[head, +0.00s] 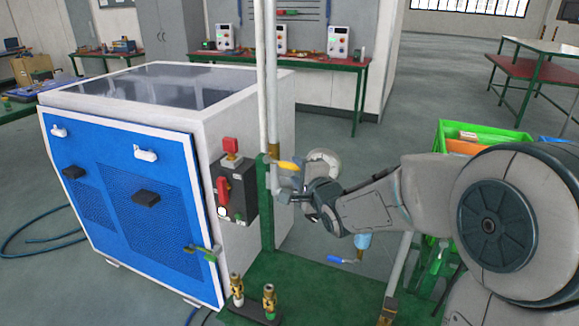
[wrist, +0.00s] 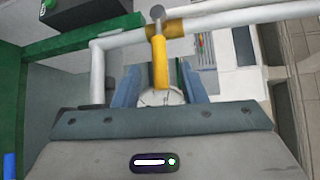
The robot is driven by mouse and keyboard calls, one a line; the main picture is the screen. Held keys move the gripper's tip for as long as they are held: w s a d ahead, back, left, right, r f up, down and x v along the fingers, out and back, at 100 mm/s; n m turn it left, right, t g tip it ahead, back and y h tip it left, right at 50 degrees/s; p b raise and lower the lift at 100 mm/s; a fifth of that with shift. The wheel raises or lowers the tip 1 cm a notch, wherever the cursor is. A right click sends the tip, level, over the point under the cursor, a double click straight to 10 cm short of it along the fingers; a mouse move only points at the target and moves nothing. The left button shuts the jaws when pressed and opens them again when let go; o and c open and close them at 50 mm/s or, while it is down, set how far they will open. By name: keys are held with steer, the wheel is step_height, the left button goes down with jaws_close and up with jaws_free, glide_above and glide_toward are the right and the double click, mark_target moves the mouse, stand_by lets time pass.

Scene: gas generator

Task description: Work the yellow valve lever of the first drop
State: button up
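The yellow valve lever (head: 287,165) is on the white pipe beside the green post, in the middle of the head view. In the wrist view the yellow lever (wrist: 160,62) hangs from a brass valve body (wrist: 172,29) and points toward the gripper's palm. My gripper (head: 288,197) is just below the lever in the head view. In the wrist view my gripper (wrist: 161,80) is open, with one bluish finger on each side of the lever's free end. Gaps show between the lever and both fingers. Contact deeper in the palm cannot be told.
A white and blue generator cabinet (head: 130,215) with a red switch (head: 223,187) stands close on the left. The green post (head: 266,215) and white pipe (wrist: 97,75) are near the gripper. A blue lever (head: 341,259) sits lower right. Brass fittings (head: 237,288) stand in front.

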mark_target(290, 164)
steer(key=shift+x, duration=2.85)
jaws_close()
steer(key=shift+d, duration=0.1)
